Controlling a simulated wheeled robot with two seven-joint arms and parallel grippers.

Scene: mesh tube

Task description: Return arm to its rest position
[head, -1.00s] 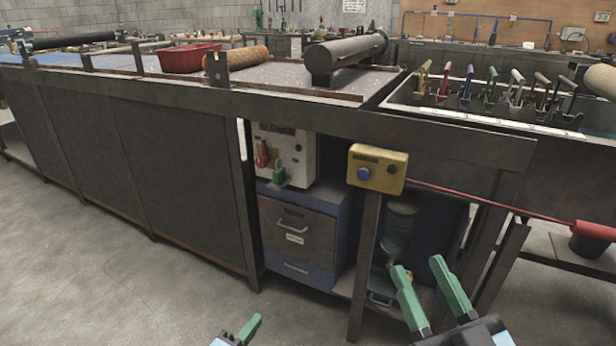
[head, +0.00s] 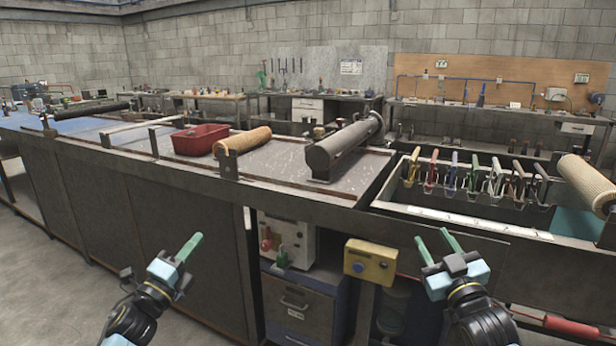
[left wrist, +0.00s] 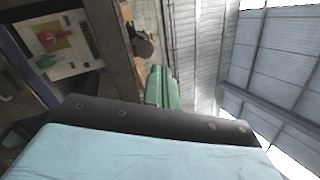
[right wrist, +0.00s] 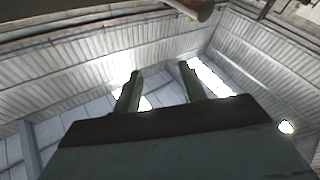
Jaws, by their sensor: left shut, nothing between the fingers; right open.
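My left gripper (head: 189,247) is at the lower left of the head view, in front of the workbench's dark side panels. Its green fingers are together and empty, which the left wrist view shows too (left wrist: 163,90). My right gripper (head: 434,243) is at the lower right of the head view, in front of the bench and to the right of the yellow control box (head: 370,262). Its green fingers stand apart with nothing between them, as the right wrist view also shows (right wrist: 158,85). Both grippers point upward and touch nothing that I can see.
The bench top carries a grey metal cylinder (head: 345,148), a tan mesh roll (head: 243,140) and a red tray (head: 199,139). Coloured-handled tools (head: 472,176) stand in a rack at right, beside another mesh roll (head: 588,183). A red rod (head: 570,327) lies low at right.

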